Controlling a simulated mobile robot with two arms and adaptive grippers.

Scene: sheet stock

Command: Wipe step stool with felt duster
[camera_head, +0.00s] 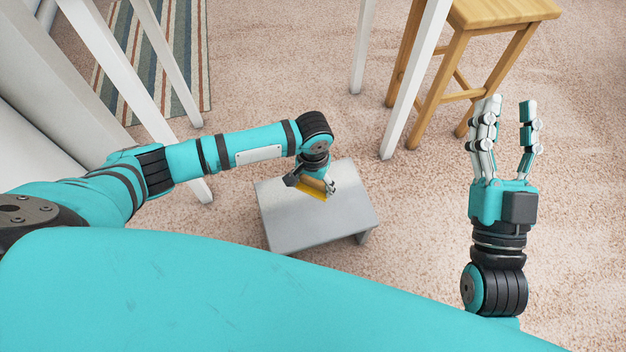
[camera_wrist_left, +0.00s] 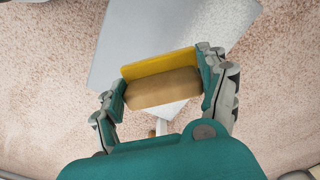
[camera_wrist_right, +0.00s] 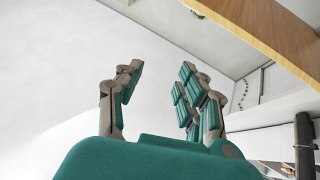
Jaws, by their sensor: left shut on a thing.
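The step stool (camera_head: 290,225) is a low grey stool with a flat top, standing on the carpet. Its grey top also fills the upper middle of the left wrist view (camera_wrist_left: 125,45). My left gripper (camera_head: 316,184) is over the stool top, shut on the felt duster (camera_head: 312,187). The duster has a tan wooden back (camera_wrist_left: 163,89) and a yellow felt face, seen between the fingers in the left wrist view. I cannot tell whether the felt touches the stool. My right gripper (camera_head: 506,130) is raised to the right, open and empty, fingers pointing up.
A wooden bar stool (camera_head: 500,12) stands at the back right. White table legs (camera_head: 415,80) rise near it and at the left (camera_head: 130,90). A striped rug (camera_head: 150,60) lies at the back left. Carpet (camera_head: 590,220) to the right is clear.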

